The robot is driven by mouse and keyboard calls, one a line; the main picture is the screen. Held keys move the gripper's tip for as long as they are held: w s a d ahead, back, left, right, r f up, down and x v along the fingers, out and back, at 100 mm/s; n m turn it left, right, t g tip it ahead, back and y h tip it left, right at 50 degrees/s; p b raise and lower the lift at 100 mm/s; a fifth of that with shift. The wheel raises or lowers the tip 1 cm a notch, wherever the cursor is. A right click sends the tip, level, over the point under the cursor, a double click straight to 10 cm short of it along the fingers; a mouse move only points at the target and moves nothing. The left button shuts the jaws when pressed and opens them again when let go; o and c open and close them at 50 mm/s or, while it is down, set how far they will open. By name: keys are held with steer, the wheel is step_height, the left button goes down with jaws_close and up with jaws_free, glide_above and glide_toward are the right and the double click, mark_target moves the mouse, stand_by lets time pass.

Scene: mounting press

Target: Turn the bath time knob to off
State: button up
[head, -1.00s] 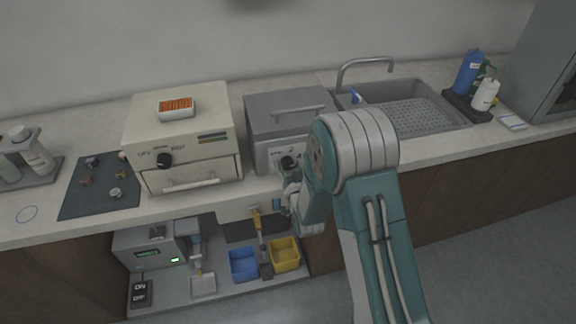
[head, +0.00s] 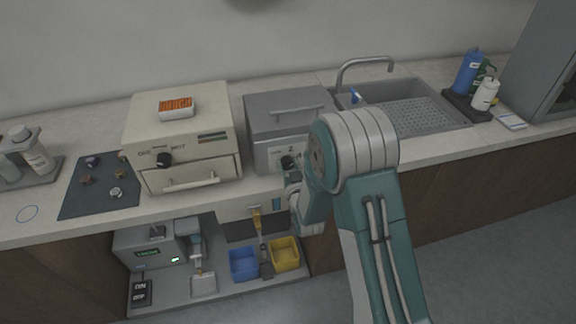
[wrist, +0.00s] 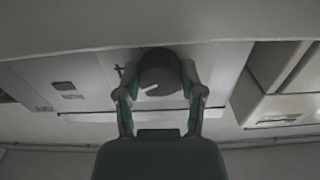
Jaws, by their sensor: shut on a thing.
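The grey bath (head: 287,118) with a lid handle stands on the counter, left of the sink. Its black time knob (head: 287,163) is on the front face, and it also shows in the wrist view (wrist: 160,72) as a dark round knob with a white pointer mark. My gripper (wrist: 161,88) has one finger on each side of the knob and is shut on it. In the head view my arm hides most of the gripper and the right part of the bath's front.
A cream oven (head: 182,135) with its own black knob stands left of the bath. A dark mat (head: 100,200) with small parts lies further left. The sink (head: 420,110) is at the right. Blue (head: 244,264) and yellow (head: 285,254) bins sit on the shelf below.

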steer(key=n, duration=0.5)
steer(key=shift+a+r+n, duration=0.1)
steer(key=shift+n, duration=0.2)
steer(key=n, duration=1)
steer(key=shift+n, duration=0.4)
steer(key=shift+a+f+n, duration=0.1)
steer(key=shift+f+n, duration=0.1)
steer(key=shift+n, duration=1.9)
steer(key=shift+s+f, duration=0.1)
steer(key=o, duration=1)
steer(key=shift+o, duration=0.8)
steer(key=shift+a, duration=0.15)
